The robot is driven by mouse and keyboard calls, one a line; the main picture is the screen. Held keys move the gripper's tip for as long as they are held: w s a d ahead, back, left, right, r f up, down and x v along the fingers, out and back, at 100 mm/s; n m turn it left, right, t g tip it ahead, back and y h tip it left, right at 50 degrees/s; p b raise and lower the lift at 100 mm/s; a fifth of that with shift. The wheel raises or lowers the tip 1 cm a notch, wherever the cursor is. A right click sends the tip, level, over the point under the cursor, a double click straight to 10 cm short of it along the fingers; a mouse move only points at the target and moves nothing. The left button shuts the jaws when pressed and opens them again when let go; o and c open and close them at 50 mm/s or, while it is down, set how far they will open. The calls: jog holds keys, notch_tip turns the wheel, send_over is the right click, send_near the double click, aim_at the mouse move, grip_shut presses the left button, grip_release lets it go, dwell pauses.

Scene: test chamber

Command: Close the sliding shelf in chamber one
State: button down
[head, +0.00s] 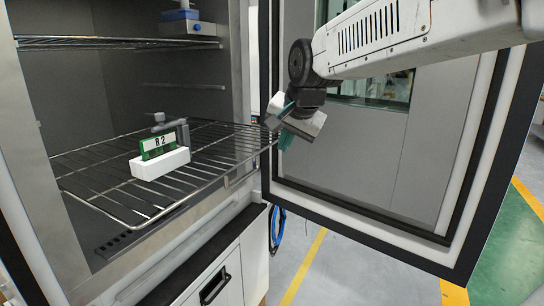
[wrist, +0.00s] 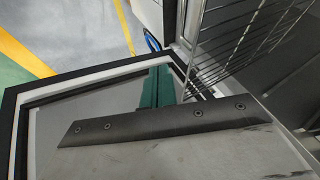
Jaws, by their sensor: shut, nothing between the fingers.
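The sliding shelf (head: 225,172) is a wire rack in the lower part of the open chamber (head: 70,100). Its front part sticks out past the chamber opening. A white block with a green "R 2" card (head: 160,150) stands on it. My gripper (head: 284,128) is beside the shelf's right front corner, between the shelf and the open door. Its green fingers are shut and empty.
The chamber door (head: 370,170) stands open on the right, close behind my gripper and arm. An upper wire rack (head: 120,42) holds a blue and white item (head: 185,22). A white cabinet (head: 215,280) is below. Grey floor (head: 325,270) with yellow lines is clear.

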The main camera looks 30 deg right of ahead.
jog(key=w+a+f, duration=0.2)
jog(key=w+f, duration=0.6)
jog(key=shift+f, duration=0.25)
